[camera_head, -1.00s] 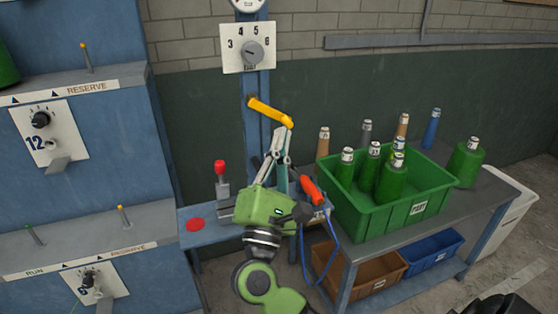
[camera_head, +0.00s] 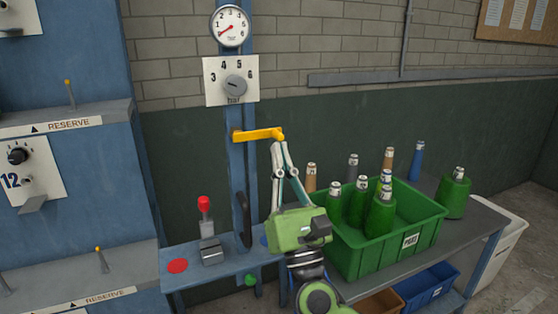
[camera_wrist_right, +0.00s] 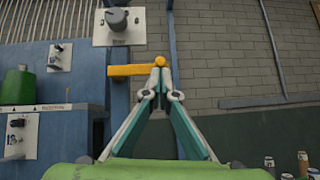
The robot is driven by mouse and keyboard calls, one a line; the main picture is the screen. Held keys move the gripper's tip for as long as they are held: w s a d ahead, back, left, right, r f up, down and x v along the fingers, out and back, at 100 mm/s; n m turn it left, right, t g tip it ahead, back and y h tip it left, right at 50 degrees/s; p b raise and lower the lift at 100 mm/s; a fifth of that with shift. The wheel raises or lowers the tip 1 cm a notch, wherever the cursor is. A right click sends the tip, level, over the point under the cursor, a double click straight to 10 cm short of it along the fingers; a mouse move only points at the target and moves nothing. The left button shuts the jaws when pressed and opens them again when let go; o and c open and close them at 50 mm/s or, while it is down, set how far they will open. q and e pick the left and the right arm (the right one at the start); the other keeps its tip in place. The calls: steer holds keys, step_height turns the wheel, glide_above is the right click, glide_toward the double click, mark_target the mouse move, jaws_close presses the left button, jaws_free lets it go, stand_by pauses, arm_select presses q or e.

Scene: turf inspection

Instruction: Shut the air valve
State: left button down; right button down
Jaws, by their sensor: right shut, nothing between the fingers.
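The air valve shows as a yellow lever (camera_head: 258,135) on the blue post, lying nearly level with its knobbed end to the right. It also shows level in the right wrist view (camera_wrist_right: 130,70). My right gripper (camera_head: 277,147) is shut and empty. Its fingertips point up at the knobbed end from just below and appear to touch it; in the wrist view the fingertips (camera_wrist_right: 160,72) overlap that end. A round gauge (camera_head: 230,27) with a red needle sits at the top of the post. My left gripper is not in view.
A numbered dial plate (camera_head: 232,82) is above the lever. A red-knobbed lever (camera_head: 205,218) stands on the blue shelf (camera_head: 225,266) below. A green crate (camera_head: 400,244) of spools stands on the bench at right. The wall right of the lever is clear.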

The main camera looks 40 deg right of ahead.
stand_by(0.5)
steer(key=v, duration=1.2)
stand_by(0.3)
